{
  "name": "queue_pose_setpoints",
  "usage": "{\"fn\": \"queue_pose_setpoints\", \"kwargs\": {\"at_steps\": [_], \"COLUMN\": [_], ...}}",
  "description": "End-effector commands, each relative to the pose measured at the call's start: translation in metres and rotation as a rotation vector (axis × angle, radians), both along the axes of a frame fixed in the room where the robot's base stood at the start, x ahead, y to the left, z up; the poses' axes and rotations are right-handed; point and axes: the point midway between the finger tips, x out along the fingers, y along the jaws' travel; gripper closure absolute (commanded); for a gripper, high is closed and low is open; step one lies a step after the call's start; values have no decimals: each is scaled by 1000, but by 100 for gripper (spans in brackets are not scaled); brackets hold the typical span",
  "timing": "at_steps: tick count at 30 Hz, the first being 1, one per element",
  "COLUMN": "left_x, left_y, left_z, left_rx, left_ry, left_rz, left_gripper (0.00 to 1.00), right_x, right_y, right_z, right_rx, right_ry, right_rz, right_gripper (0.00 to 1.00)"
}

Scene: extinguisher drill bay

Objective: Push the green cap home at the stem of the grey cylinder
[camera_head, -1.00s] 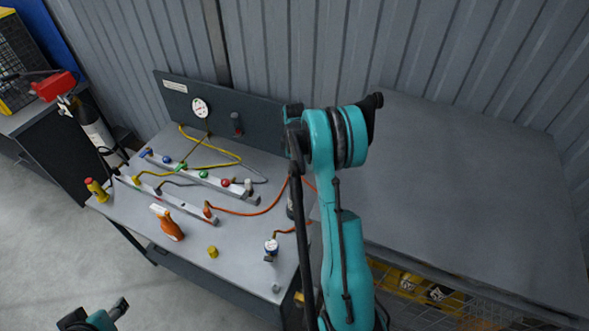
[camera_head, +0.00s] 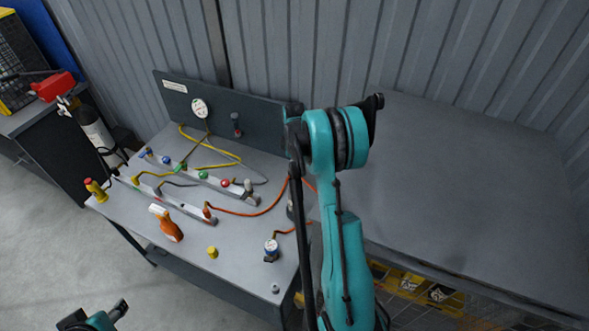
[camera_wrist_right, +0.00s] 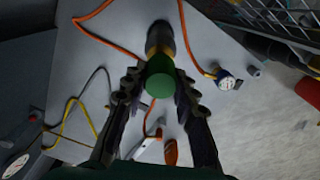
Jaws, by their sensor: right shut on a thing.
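In the right wrist view my right gripper (camera_wrist_right: 158,88) is shut on the green cap (camera_wrist_right: 161,80), which sits between its fingertips. Just beyond the cap is a brass-coloured stem (camera_wrist_right: 152,50) on top of the grey cylinder (camera_wrist_right: 160,34), seen from above. The cap overlaps the stem in this view; I cannot tell whether they touch or how far the cap is on. In the head view the cylinder (camera_head: 290,208) shows only as a sliver beside my right arm, which hides the right gripper and cap. My left gripper is not in view; only part of its arm shows at lower left.
An orange hose (camera_wrist_right: 91,36) passes near the cylinder. The right-hand tabletop (camera_head: 480,190) is bare.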

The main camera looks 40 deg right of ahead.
Motion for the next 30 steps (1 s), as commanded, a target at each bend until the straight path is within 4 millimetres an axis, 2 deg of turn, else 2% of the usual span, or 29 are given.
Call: {"fn": "queue_pose_setpoints", "kwargs": {"at_steps": [8,30], "left_x": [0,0], "left_y": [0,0], "left_z": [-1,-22], "left_rx": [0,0], "left_ry": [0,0], "left_rz": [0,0], "left_gripper": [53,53], "right_x": [0,0], "right_y": [0,0], "right_z": [-2,-24], "right_rx": [0,0], "right_ry": [0,0], "right_rz": [0,0], "right_gripper": [87,87]}}
